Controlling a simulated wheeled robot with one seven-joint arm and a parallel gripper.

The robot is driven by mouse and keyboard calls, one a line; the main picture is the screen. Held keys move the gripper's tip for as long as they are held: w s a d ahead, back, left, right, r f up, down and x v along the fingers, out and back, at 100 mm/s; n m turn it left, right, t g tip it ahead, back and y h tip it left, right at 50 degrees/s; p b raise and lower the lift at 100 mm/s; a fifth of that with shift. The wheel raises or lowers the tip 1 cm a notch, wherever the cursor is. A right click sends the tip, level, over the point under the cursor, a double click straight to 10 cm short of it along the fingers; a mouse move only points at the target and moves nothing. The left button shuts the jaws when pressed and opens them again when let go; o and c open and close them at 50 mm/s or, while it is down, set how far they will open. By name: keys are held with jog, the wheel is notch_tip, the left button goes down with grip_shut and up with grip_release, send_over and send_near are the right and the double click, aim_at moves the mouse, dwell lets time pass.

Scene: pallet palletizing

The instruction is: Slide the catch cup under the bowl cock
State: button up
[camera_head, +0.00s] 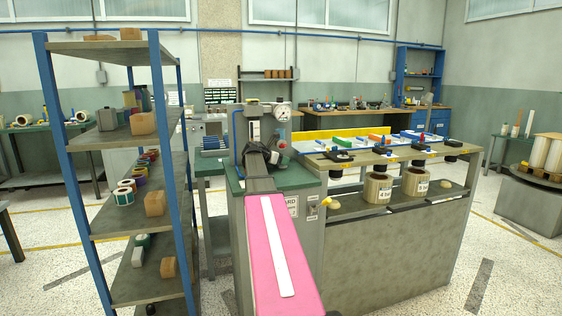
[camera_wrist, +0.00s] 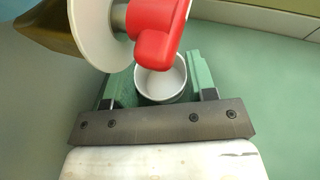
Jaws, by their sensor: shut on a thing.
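In the wrist view the catch cup (camera_wrist: 163,84), a small pale round cup, sits between the two green fingers of my gripper (camera_wrist: 161,76). The gripper is shut on it. The bowl cock (camera_wrist: 155,45), a red handle on a metal stem, overlaps the cup's far rim in this view; the height gap cannot be told. A white disc (camera_wrist: 98,32) and a brass-coloured bowl (camera_wrist: 48,27) lie up and left of the cock. In the head view my gripper (camera_head: 262,157) is at the machine (camera_head: 254,128) on the green-topped bench; the cup is hidden there.
The green bench top (camera_head: 305,175) is clear right of my gripper. A gauge (camera_head: 283,113) stands on the machine. A crowded workbench (camera_head: 455,158) is to the right, and a blue-post shelf rack (camera_head: 95,222) with boxes and rolls is at the left.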

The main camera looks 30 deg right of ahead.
jog(key=shift+w+d, duration=0.2)
jog(key=shift+w, duration=0.65)
jog(key=shift+w+d, duration=0.15)
jog(key=shift+w, duration=0.7)
jog(key=shift+r, duration=0.1)
